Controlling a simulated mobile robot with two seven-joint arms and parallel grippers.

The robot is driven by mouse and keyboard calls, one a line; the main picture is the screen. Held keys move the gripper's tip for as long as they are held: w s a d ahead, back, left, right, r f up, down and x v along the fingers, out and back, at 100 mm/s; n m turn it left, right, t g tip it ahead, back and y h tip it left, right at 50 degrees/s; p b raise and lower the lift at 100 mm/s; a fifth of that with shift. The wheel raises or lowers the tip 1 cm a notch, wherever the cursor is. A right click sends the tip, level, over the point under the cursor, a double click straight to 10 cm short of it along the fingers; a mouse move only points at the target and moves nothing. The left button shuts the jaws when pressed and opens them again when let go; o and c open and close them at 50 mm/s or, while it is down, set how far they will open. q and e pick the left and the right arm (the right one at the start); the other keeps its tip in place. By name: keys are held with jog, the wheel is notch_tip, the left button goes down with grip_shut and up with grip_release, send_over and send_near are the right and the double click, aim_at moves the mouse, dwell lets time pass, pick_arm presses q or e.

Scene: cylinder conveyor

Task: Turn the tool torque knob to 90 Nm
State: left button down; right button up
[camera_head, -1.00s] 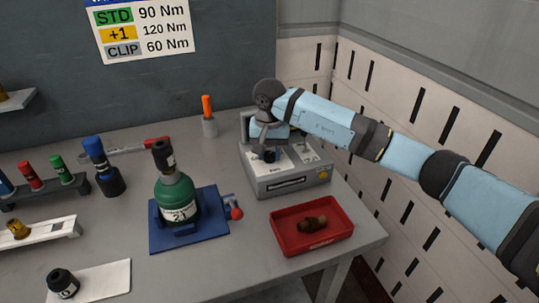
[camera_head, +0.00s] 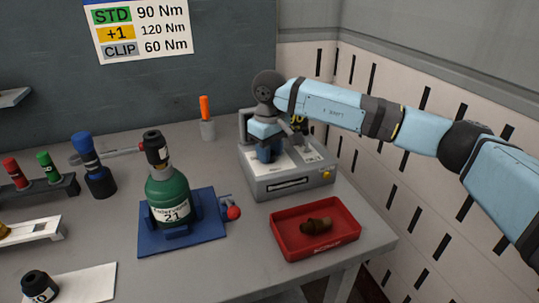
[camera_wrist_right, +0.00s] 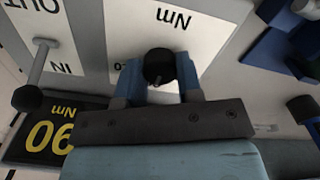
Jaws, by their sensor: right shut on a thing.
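The grey torque unit (camera_head: 290,185) stands at the back right of the bench. My right gripper (camera_head: 268,155) points down onto its top plate. In the right wrist view, the blue fingers of my right gripper (camera_wrist_right: 159,82) are closed on either side of the black torque knob (camera_wrist_right: 158,64), which has a small light mark. The display (camera_wrist_right: 42,132) shows yellow digits upside down in that view, reading 90 Nm. In the head view the display (camera_head: 298,122) is partly hidden behind my arm. The wall sign (camera_head: 142,32) lists STD 90 Nm, +1 120 Nm and CLIP 60 Nm. My left gripper is out of view.
A lever with a black ball (camera_wrist_right: 27,98) stands beside the knob, between OUT and IN labels. A red tray (camera_head: 318,246) with a brown fitting is in front of the unit. A green cylinder (camera_head: 170,200) stands on a blue base to the left.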

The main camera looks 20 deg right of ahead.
jog(key=shift+n, duration=0.6)
jog(key=o, duration=0.9)
notch_tip(320, 180, up, 14)
jog(key=shift+p, duration=0.35)
